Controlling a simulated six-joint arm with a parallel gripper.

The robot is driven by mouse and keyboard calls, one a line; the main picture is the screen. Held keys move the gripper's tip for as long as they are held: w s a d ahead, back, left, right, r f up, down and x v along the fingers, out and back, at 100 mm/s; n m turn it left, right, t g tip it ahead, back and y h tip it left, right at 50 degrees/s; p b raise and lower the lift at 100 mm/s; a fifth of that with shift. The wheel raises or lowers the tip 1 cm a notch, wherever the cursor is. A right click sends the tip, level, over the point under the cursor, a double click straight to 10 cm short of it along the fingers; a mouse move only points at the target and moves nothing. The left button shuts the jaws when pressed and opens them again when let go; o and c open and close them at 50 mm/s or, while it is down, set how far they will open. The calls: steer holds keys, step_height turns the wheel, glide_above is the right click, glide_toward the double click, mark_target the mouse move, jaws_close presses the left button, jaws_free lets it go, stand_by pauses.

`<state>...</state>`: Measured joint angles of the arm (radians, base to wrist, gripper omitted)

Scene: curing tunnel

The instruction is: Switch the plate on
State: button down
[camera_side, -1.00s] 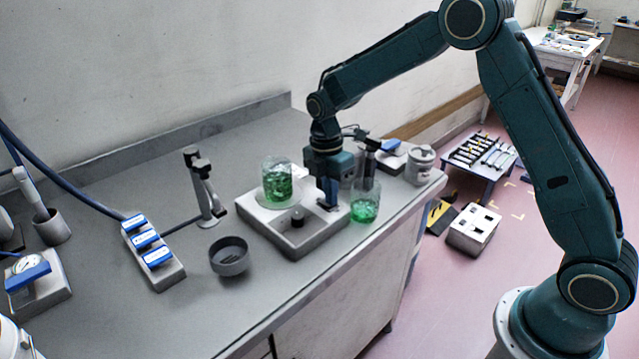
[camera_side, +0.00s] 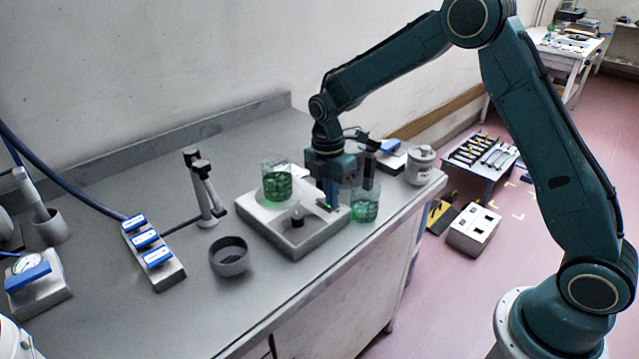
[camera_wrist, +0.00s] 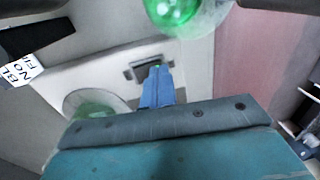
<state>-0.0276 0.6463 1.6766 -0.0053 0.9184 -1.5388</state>
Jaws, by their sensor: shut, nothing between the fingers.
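The plate (camera_side: 262,222) is a pale grey block on the bench with a dark round knob (camera_side: 297,217) on top. A glass beaker of green liquid (camera_side: 277,185) stands on its left part. My gripper (camera_side: 329,203) is shut and empty, pointing down over the plate's right end. In the wrist view its blue fingertips (camera_wrist: 157,72) are at a dark rectangular switch (camera_wrist: 146,68) on the plate and partly cover it. A small green spot shows at the tips. I cannot tell whether the tips touch the switch.
A second beaker of green liquid (camera_side: 364,208) stands close to the right of my gripper. A grey bowl (camera_side: 229,257), a power strip with blue switches (camera_side: 152,250) and a grey stand (camera_side: 205,190) are to the left. The bench's front edge is near.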

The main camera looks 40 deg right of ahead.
steer(key=shift+s+f, duration=0.3)
steer(key=shift+f, duration=0.25)
steer(key=shift+w+r, duration=0.2)
steer(key=shift+w, duration=0.5)
steer(key=shift+r, duration=0.2)
steer(key=shift+r, duration=0.2)
step_height(320, 180, up, 14)
steer(key=w, duration=0.1)
stand_by(0.4)
steer(key=f, duration=0.4)
steer(key=s+f, duration=0.1)
steer(key=f, duration=0.8)
steer(key=shift+s+f, duration=0.35)
steer(key=shift+f, duration=0.05)
